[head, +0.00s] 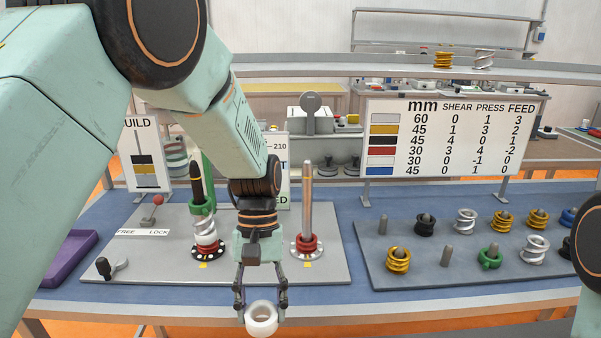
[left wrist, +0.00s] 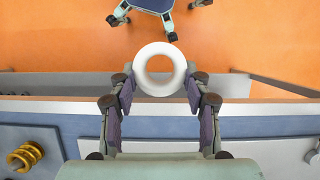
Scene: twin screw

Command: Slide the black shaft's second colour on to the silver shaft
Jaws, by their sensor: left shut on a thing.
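My left gripper (head: 261,304) is shut on a white ring (head: 261,320), held low at the table's front edge. In the left wrist view the ring (left wrist: 160,93) sits between the fingertips, its hole empty and facing the camera. The black shaft (head: 196,178) stands upright on the left of the grey plate. It carries a red ring (head: 208,250) at the base, a white spiral piece (head: 206,230) above that and a green piece (head: 203,207) higher up. The silver shaft (head: 307,195) stands upright to the right, with a red ring (head: 304,243) at its base and bare above.
A peg board (head: 380,268) at right holds several coloured screw pieces and some bare pegs. A purple tray (head: 67,258) lies at the left edge. A free/lock lever (head: 153,211) and a black knob (head: 110,268) are on the plate. Signs stand behind.

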